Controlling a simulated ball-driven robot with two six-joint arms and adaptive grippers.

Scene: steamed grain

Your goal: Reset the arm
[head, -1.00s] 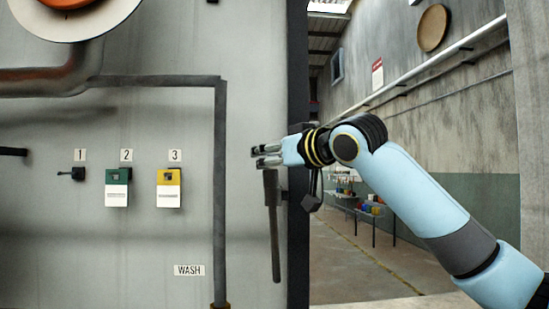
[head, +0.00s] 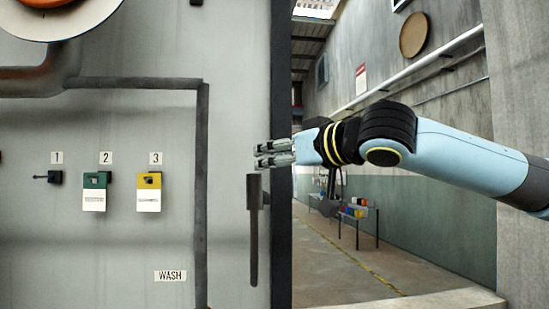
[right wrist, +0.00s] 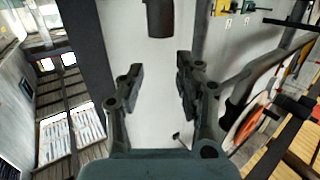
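My right gripper (head: 258,155) is in front of the right edge of a grey panel, just above a dark vertical handle (head: 254,235). In the right wrist view its two fingers (right wrist: 158,85) are apart with nothing between them. The handle's dark end (right wrist: 159,18) shows beyond the fingertips there, apart from them. My right arm reaches in from the right side of the head view. My left gripper is in neither view.
The grey panel (head: 130,235) carries a green-topped tag (head: 95,192), a yellow-topped tag (head: 149,192), a small black switch (head: 50,177) and a WASH label (head: 170,276). A dark pipe (head: 202,200) runs down it.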

